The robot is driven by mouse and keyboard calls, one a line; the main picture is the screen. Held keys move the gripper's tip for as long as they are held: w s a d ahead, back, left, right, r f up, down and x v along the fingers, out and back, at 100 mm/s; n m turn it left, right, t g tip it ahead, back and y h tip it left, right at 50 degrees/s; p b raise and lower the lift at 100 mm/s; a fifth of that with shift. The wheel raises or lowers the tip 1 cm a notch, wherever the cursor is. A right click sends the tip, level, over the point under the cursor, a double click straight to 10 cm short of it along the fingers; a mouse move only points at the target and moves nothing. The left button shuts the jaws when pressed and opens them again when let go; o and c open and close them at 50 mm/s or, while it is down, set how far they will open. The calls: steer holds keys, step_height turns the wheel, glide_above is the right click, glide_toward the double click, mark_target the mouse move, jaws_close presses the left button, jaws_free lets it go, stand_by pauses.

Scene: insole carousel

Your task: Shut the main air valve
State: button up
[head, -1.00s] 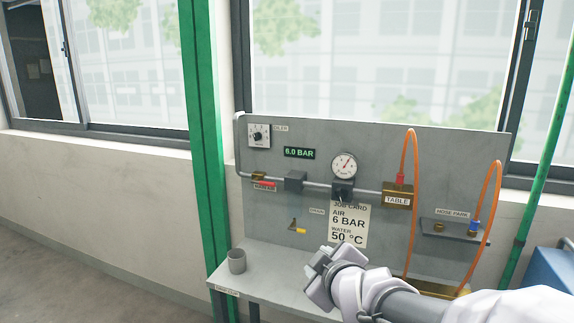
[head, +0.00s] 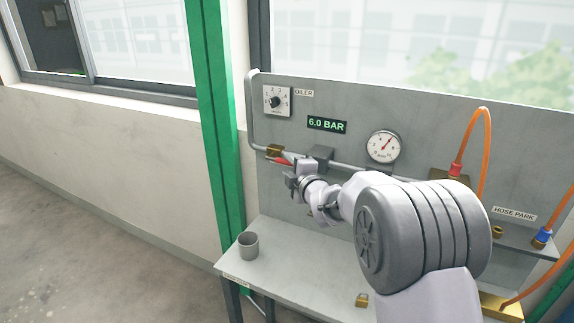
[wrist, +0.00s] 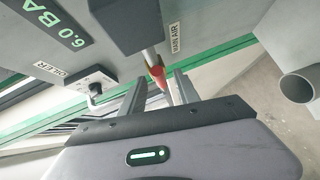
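The main air valve shows in the head view as a brass body (head: 274,151) on the pipe at the panel's left, with a red lever (head: 283,160) lying roughly along the pipe. My gripper (head: 291,177) is at the lever, just in front of the panel, and partly covers it and the pipe. In the wrist view the two fingers of my gripper (wrist: 160,88) are apart, and the red lever (wrist: 157,74) shows in the gap between them. I cannot tell whether either finger touches it. A "MAIN AIR" label (wrist: 175,38) is beside it.
The pressure display (head: 326,125) reads 6.0 BAR. A dark block (head: 319,157) and a round gauge (head: 384,146) are right of the valve. The oiler dial (head: 276,101) is above. A grey cup (head: 248,245) and a small brass padlock (head: 362,300) are on the bench.

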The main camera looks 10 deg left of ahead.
steer(key=shift+x, duration=1.5)
jaws_close()
